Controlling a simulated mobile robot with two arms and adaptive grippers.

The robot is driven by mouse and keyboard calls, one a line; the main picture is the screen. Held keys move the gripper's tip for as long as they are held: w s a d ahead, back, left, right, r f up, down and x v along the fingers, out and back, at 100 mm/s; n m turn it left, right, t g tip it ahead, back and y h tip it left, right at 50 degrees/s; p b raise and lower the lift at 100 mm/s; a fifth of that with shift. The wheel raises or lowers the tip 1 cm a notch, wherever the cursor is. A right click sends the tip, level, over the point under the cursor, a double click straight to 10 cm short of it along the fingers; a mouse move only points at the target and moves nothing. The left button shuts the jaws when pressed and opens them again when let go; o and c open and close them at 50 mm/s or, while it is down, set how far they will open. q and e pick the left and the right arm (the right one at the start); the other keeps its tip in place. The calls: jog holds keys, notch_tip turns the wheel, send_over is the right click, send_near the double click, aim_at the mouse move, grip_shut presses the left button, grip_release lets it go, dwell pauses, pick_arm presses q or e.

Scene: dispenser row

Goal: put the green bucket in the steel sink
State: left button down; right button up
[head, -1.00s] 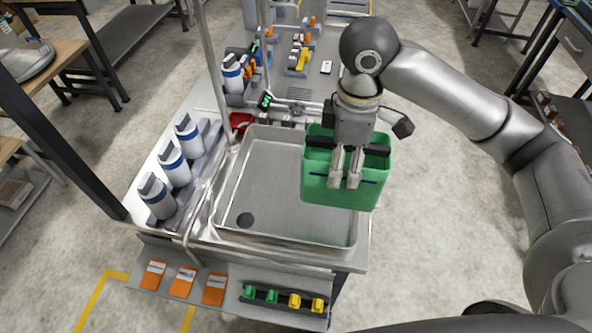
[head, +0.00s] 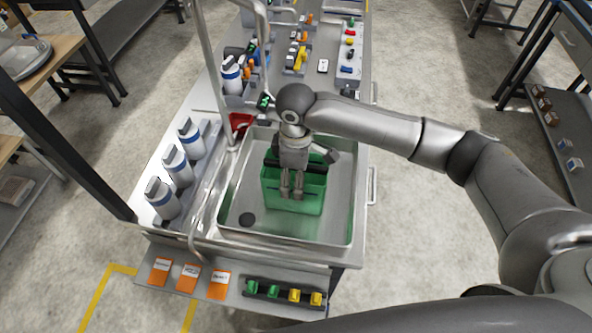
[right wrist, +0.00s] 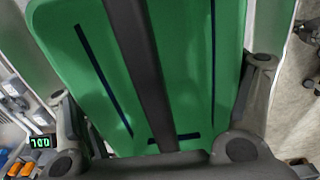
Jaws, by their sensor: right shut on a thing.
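The green bucket (head: 306,194) is upright inside the outline of the steel sink (head: 231,219) in the head view, a little right of the basin's middle. I cannot tell whether its base touches the sink floor. My right gripper (head: 291,196) is above the bucket, shut on it at its dark handle bar. In the right wrist view the bucket (right wrist: 190,70) fills most of the picture between the two fingers, with the dark bar across it. The bucket looks empty. My left gripper does not show.
White-and-blue bottles (head: 178,167) line the counter left of the sink. A red container (head: 240,121) sits behind the basin's left corner. A tall faucet pipe (head: 211,75) rises at the left. Orange packets (head: 189,277) and small green and yellow parts lie on the front ledge.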

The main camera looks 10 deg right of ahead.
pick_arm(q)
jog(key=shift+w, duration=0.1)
pick_arm(e)
jog(key=shift+f, duration=0.1)
jog(key=o, duration=0.8)
jog(key=shift+o, duration=1.3)
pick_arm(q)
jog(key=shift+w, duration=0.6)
